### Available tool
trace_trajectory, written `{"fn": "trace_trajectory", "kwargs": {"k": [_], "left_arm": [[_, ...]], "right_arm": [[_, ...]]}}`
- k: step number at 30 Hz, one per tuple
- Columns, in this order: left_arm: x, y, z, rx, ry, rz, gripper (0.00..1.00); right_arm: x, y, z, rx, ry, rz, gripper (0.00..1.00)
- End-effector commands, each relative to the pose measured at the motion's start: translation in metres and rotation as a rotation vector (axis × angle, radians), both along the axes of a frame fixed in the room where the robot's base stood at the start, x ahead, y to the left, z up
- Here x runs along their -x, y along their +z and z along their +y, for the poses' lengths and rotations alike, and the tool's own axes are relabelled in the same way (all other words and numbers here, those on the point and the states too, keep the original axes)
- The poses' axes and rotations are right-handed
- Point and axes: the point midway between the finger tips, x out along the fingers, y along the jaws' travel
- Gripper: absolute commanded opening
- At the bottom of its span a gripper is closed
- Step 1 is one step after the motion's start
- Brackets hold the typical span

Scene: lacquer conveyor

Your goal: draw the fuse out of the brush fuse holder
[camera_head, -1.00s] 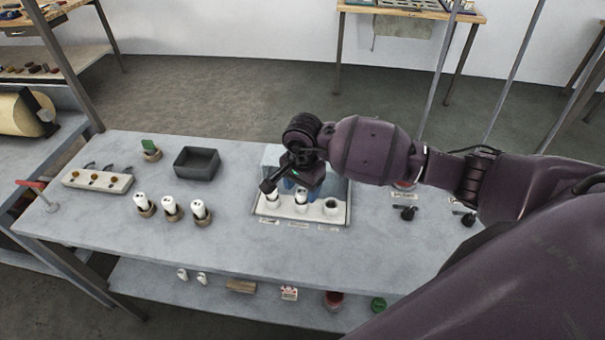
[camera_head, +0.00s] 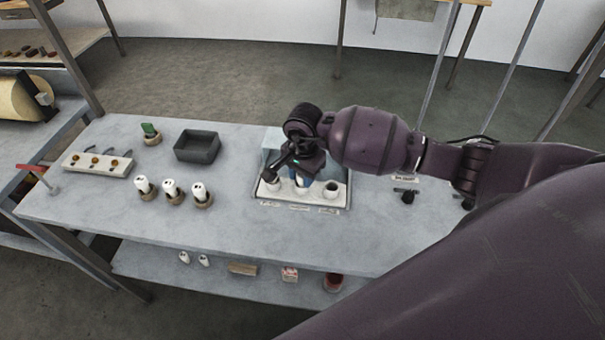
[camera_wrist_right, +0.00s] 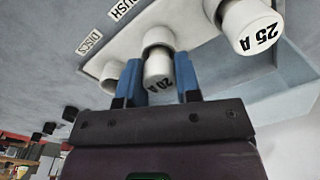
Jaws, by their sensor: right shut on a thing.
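The brush fuse holder is the middle socket (camera_wrist_right: 157,37) of a pale panel (camera_head: 340,204), by a label ending in "USH" in the right wrist view. A white fuse marked 20 A (camera_wrist_right: 158,72) sticks out of it. My right gripper (camera_wrist_right: 158,88) has its blue fingers on both sides of this fuse and is shut on it. In the head view the right gripper (camera_head: 300,180) is over the panel and hides part of the fuse. How deep the fuse sits is unclear. My left gripper is not in view.
A 25 A fuse (camera_wrist_right: 252,27) stands beside the held one; the DISCS socket (camera_wrist_right: 111,75) on the other side looks empty. On the bench are three white fuses in round stands (camera_head: 172,190), a dark tray (camera_head: 197,147) and a switch strip (camera_head: 97,164). The front bench top is clear.

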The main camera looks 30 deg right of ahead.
Motion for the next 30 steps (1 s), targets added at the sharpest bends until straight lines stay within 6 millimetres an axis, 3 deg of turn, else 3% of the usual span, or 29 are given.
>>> {"fn": "trace_trajectory", "kwargs": {"k": [1,3,30], "left_arm": [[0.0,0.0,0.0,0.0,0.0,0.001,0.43],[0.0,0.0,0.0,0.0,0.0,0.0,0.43],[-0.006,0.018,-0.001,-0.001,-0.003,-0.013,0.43]], "right_arm": [[0.0,0.0,0.0,0.0,0.0,0.0,0.12],[0.0,0.0,0.0,0.0,0.0,0.0,0.02],[0.0,0.025,0.0,0.0,0.0,-0.001,0.02]]}}
